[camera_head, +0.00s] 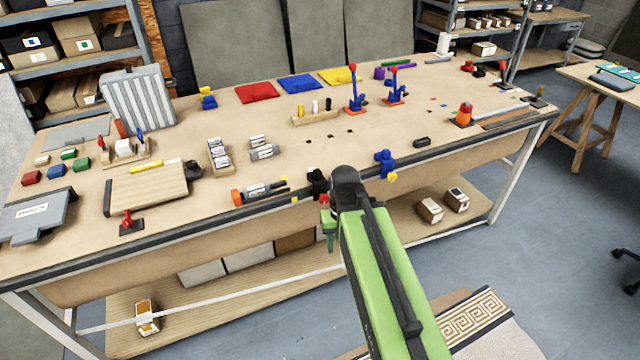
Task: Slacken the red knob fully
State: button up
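Several red knob-like parts show, and I cannot tell for certain which is the red knob. One red knob (127,217) stands on a dark base at the workbench's front left edge. A small red part (325,200) sits by a black clamp-like piece (317,184) at the front edge, just left of my arm's dark joint. My green arm (385,265) reaches up from the bottom to this edge. A darker green part (329,222) hangs beside it; I cannot tell if it belongs to my gripper. My fingertips are not clearly visible, and the arm hides what lies behind it.
The workbench (360,150) is crowded at left with a wooden block (148,190) and small blocks. A blue clamp (386,162) with a yellow end is on the front edge, right of my arm. Boxes (430,209) stand on the lower shelf.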

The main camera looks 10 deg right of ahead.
aim_at(324, 199)
jog(key=u, duration=1.85)
jog(key=k, duration=1.2)
jog(key=u, duration=0.65)
jog(key=i, duration=1)
